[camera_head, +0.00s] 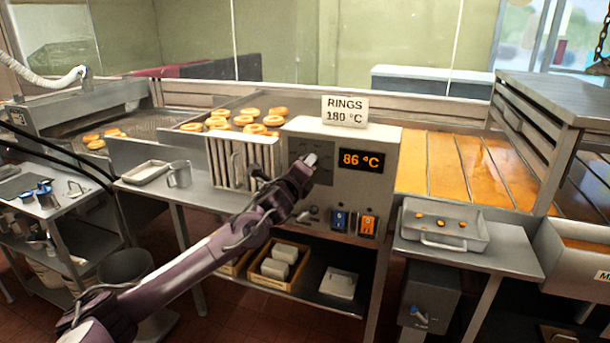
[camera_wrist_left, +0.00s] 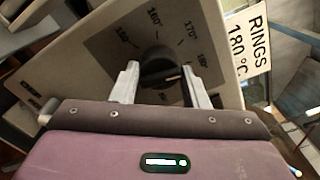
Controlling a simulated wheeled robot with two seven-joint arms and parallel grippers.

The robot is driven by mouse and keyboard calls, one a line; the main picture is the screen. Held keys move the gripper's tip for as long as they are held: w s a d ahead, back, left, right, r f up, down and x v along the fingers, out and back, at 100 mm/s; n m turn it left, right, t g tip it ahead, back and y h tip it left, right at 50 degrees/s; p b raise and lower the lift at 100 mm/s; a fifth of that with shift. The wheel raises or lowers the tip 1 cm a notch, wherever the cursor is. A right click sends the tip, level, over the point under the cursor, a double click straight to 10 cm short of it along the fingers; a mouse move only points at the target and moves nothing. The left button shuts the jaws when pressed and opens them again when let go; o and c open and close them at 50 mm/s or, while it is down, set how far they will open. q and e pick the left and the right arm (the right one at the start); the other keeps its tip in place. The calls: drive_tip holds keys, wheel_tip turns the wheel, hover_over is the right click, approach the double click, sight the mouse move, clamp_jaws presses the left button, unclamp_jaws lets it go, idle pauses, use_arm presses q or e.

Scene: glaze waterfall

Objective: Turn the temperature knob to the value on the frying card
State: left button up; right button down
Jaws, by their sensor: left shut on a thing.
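The temperature knob (camera_wrist_left: 157,58) is a dark round knob on a grey dial plate (camera_wrist_left: 105,45), with printed marks including 160°, 170° and 180°. A pale line on the knob points toward the right side of the scale; its exact reading is unclear. My left gripper (camera_head: 312,160) is at the dial on the control box (camera_head: 375,195) and hides the knob in the head view. In the left wrist view its fingers (camera_wrist_left: 163,78) are shut on the knob from both sides. The frying card (camera_head: 345,110) on top of the box reads RINGS 180 °C. The display (camera_head: 361,160) shows 86 °C. My right gripper is out of view.
Blue and orange switches (camera_head: 354,222) sit below the display. A fryer with several rings (camera_head: 244,120) lies behind the box.

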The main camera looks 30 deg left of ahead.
use_arm(q)
drive_tip(key=shift+f+m+b, duration=0.1)
drive_tip(key=shift+m+b, duration=0.55)
drive_tip(key=shift+m, duration=0.45)
drive_tip(key=o, duration=1)
drive_tip(key=shift+c, duration=0.2)
drive_tip(key=b+v, duration=0.2)
drive_tip(key=v, duration=0.5)
drive_tip(key=shift+s, duration=0.35)
